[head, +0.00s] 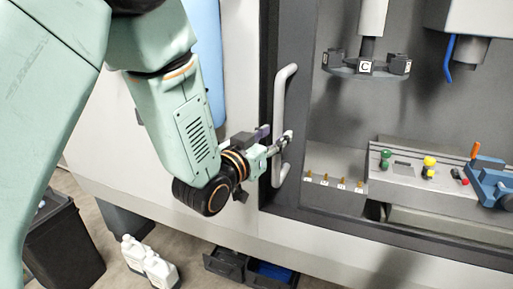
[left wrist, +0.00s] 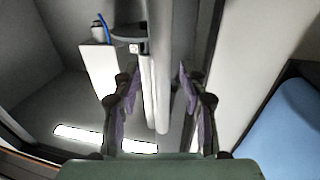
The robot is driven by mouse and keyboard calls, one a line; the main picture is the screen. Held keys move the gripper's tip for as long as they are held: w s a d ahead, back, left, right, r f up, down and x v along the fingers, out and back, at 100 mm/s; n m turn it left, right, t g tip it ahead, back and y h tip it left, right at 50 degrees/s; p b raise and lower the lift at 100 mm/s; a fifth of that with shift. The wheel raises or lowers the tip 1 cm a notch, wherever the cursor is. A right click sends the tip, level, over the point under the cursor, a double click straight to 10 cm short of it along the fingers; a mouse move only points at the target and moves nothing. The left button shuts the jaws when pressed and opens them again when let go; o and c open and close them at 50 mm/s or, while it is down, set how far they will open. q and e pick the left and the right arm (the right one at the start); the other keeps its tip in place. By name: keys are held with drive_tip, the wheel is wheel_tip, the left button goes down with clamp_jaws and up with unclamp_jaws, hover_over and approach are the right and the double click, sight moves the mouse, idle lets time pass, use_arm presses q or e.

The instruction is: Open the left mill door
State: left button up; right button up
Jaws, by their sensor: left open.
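The left mill door's handle (head: 281,95) is a grey upright bar with bent ends, standing in front of the dark door frame (head: 268,60). My left gripper (head: 284,142) is at the lower half of this bar, with its fingers pointing right. In the left wrist view the bar (left wrist: 160,40) runs between the two open fingers of my left gripper (left wrist: 159,75). A gap shows on both sides of the bar, so the fingers are not closed on it. Whether the door stands slightly ajar cannot be told. My right gripper is not in view.
Inside the mill are a tool carousel (head: 366,66), a blue hose (head: 449,58), a grey fixture (head: 410,180) with coloured knobs, and a blue vise (head: 490,182). On the floor are white bottles (head: 150,262), a dark bin (head: 65,250) and black crates (head: 228,263).

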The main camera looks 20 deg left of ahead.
use_arm(q)
drive_tip(key=v, duration=0.9)
drive_tip(key=shift+s, duration=0.2)
drive_tip(key=shift+w+a, duration=0.1)
drive_tip(key=s+a+f+n+g+y+b, duration=0.1)
drive_tip(key=s+f+g+y+b, duration=0.3)
drive_tip(key=f, duration=1.1)
drive_tip(key=s+a+f+n+g+h+b, duration=0.15)
drive_tip(key=s+f+g, duration=0.45)
drive_tip(key=f, duration=1)
drive_tip(key=s+a+f+g+y+b, duration=0.1)
drive_tip(key=s+f+g+b, duration=0.6)
drive_tip(key=s+f, duration=1.4)
drive_tip(key=shift+s+f+g+b, duration=0.2)
drive_tip(key=shift+s+g+b, duration=0.1)
drive_tip(key=shift+b, duration=0.6)
